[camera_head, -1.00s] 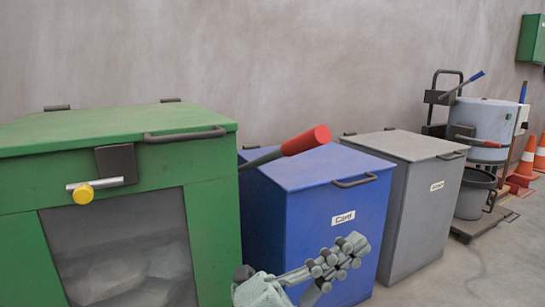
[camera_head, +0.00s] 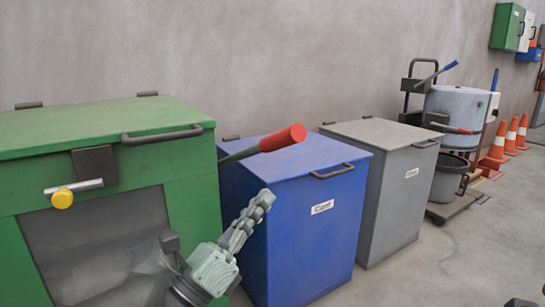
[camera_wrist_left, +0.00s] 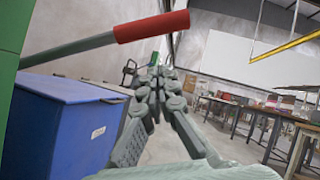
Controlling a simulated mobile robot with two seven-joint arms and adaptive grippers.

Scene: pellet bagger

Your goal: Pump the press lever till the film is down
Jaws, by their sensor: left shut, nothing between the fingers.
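The press is the green box (camera_head: 90,128) on the left, with pale film (camera_head: 105,268) bunched behind its front window. Its lever (camera_head: 283,138) has a grey bar and a red grip, sticks out from the box's right side and slants up over the blue bin. The red grip also shows in the left wrist view (camera_wrist_left: 152,26), above my fingers. My left gripper (camera_head: 266,196) is shut and empty, below the red grip and apart from it in the picture, in front of the blue bin's left part. Its fingers (camera_wrist_left: 155,82) point up and away.
A blue bin (camera_head: 310,220) labelled card and a grey bin (camera_head: 395,200) stand right of the press. Further right are a pale drum (camera_head: 462,110), a dark bucket (camera_head: 450,180) and orange cones (camera_head: 498,145). Floor in front of the bins is clear.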

